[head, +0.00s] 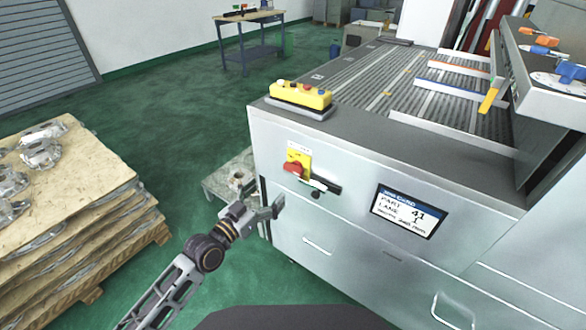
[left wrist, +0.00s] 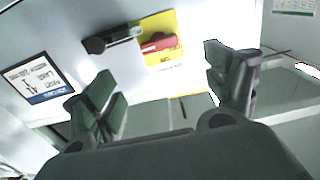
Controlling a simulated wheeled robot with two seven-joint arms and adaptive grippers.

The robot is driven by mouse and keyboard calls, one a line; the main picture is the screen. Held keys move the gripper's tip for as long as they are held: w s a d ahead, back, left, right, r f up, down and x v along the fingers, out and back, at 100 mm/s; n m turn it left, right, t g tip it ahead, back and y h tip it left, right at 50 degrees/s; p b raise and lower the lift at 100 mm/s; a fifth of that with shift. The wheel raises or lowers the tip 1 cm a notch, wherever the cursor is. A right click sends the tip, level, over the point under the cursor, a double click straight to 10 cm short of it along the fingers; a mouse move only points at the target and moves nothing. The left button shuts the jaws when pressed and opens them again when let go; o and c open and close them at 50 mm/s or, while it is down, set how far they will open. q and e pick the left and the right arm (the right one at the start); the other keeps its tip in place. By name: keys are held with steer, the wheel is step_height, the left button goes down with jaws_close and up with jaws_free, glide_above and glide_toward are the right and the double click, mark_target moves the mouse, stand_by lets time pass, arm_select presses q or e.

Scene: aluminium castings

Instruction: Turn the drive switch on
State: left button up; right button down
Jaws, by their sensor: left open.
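The drive switch, a red rotary handle on a yellow plate (head: 296,165), is on the front face of the grey machine. In the left wrist view the red handle (left wrist: 158,43) lies across the yellow plate (left wrist: 160,28), beyond and between my fingers. Beside it is a black latch or handle (head: 322,187), which also shows in the left wrist view (left wrist: 110,40). My left gripper (head: 262,212) is open and empty, below and left of the switch, apart from it. Its two fingers (left wrist: 165,95) show in the left wrist view. My right gripper is not in view.
A yellow button box (head: 300,95) sits on the machine's top edge. A stack of boards with castings (head: 70,200) stands at left. Green floor (head: 190,110) is open between them.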

mark_target(291, 170)
arm_select(q)
steer(key=shift+w+d, duration=0.1)
steer(key=shift+x, duration=6.75)
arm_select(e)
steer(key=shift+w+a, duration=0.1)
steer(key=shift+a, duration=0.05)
arm_select(q)
steer(key=c, duration=1)
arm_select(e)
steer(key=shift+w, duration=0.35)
